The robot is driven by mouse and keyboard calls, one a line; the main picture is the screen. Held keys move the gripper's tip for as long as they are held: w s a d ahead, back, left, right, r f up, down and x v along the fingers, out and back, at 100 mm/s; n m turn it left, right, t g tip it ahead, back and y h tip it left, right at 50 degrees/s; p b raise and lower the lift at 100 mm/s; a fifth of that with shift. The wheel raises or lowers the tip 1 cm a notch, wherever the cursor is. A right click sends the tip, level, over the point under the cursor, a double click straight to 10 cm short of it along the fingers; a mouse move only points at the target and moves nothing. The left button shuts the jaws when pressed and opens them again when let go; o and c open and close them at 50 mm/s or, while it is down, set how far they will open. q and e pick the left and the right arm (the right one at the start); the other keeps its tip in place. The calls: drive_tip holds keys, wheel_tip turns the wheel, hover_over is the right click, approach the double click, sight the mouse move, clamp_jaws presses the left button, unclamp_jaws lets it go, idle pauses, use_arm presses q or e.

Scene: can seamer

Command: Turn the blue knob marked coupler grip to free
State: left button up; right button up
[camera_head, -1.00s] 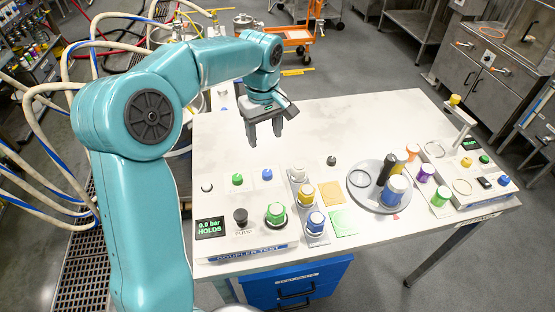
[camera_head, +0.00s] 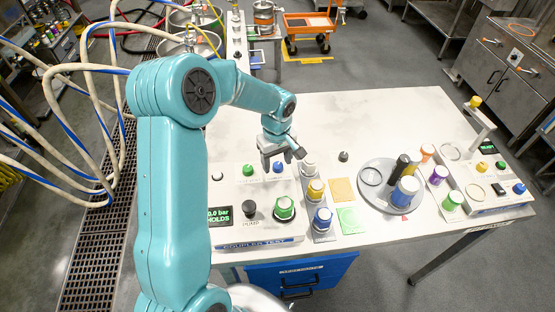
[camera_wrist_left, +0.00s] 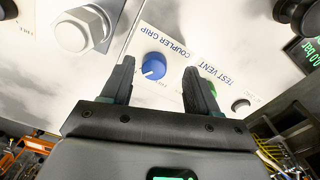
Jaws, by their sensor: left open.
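The blue knob (camera_wrist_left: 153,66) sits on a white panel marked COUPLER GRIP in the left wrist view. A white pointer mark shows on the knob; the small lettering around it is too faint to read. In the head view the knob (camera_head: 278,169) is partly hidden by my left gripper (camera_head: 277,164). My left gripper is open, pointing down, with its fingers (camera_wrist_left: 160,68) on either side of the knob in the wrist picture. I cannot tell whether they touch it. My right gripper is not in view.
A green knob (camera_head: 247,170), marked TEST VENT, is left of the blue one. The coupler test box (camera_head: 258,233) stands in front, with a black pump knob (camera_head: 250,207) and a green-topped coupler (camera_head: 284,207).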

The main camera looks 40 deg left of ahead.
use_arm(q)
drive_tip(key=shift+w+a+f, duration=0.2)
drive_tip(key=shift+w+f, duration=0.15)
drive_tip(key=shift+f, duration=0.25)
drive_tip(key=shift+w+a+f, duration=0.2)
drive_tip(key=shift+w+f, duration=0.1)
drive_tip(key=shift+f, duration=0.25)
drive_tip(key=shift+s+d+r, duration=0.3)
drive_tip(key=shift+s+r, duration=0.1)
drive_tip(key=shift+s, duration=0.1)
drive_tip(key=c, duration=0.5)
drive_tip(key=shift+w+a+f, duration=0.1)
drive_tip(key=shift+w+f, duration=0.15)
drive_tip(key=shift+w, duration=0.05)
drive_tip(key=c, duration=0.6)
drive_tip(key=shift+o, duration=0.2)
drive_tip(key=shift+s, duration=0.1)
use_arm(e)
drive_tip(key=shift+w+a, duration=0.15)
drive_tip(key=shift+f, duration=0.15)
